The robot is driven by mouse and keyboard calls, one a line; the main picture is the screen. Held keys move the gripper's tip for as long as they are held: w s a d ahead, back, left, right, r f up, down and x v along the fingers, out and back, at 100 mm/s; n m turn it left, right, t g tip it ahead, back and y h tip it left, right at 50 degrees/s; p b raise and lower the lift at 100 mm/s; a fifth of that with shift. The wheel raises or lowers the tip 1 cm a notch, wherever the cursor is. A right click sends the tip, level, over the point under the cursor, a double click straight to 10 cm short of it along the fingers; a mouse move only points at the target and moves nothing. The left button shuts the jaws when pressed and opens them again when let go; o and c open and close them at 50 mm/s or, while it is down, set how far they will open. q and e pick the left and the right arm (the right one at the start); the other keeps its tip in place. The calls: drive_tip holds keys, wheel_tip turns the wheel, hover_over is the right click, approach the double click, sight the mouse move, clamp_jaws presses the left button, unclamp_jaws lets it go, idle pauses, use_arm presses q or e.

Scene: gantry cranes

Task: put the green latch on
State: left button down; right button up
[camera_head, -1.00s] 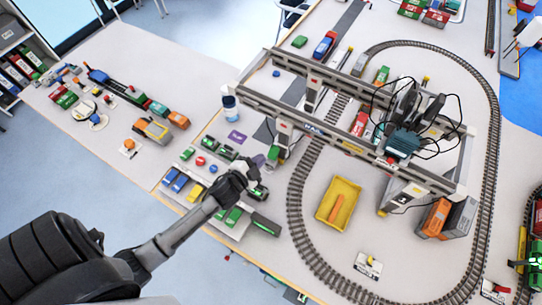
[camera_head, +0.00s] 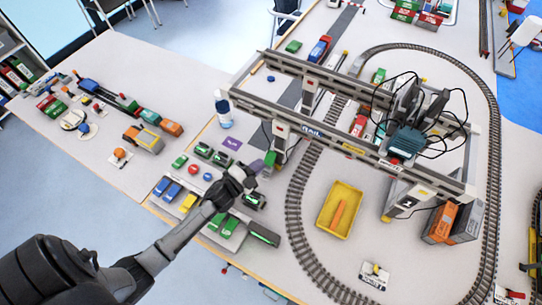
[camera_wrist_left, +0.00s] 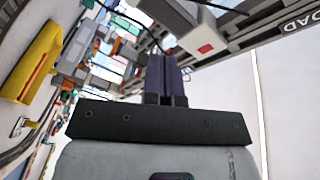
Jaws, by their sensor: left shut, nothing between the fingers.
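My left gripper (camera_head: 257,166) reaches in from the lower left in the head view, with its fingertips beside the near left leg of the gantry crane (camera_head: 279,131). Its purple fingers (camera_wrist_left: 166,79) are together and empty in the left wrist view. A small green piece (camera_head: 270,158), perhaps the green latch, shows at the foot of that leg, just past the fingertips. I cannot tell whether the fingers touch it. In the wrist view the green piece cannot be made out; a pale crane part with a red button (camera_wrist_left: 205,48) shows beyond the fingers. My right gripper is not in view.
Toy vehicles (camera_head: 228,226) stand around and below my left gripper. A yellow tray (camera_head: 340,208) lies inside the oval track (camera_head: 294,205) to the right. Cables hang over the crane's beams.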

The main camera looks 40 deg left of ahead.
sight(270, 158)
use_arm(q)
drive_tip(key=shift+w+a+f+b, duration=0.2)
drive_tip(key=shift+w+f+b, duration=0.85)
drive_tip(key=shift+b, duration=0.1)
drive_tip(key=shift+w+a+f+b, duration=0.15)
drive_tip(key=shift+w+f+b, duration=0.75)
drive_tip(key=shift+w+b, duration=0.15)
drive_tip(key=shift+w+a+f+b, duration=0.2)
drive_tip(key=shift+w+f+b, duration=0.8)
drive_tip(key=shift+b, duration=0.2)
drive_tip(key=shift+w+f, duration=0.1)
drive_tip(key=shift+f, duration=0.05)
drive_tip(key=shift+w+f, duration=0.15)
drive_tip(key=shift+w, duration=0.05)
drive_tip(key=shift+w+f+b, duration=0.1)
drive_tip(key=shift+b, duration=0.3)
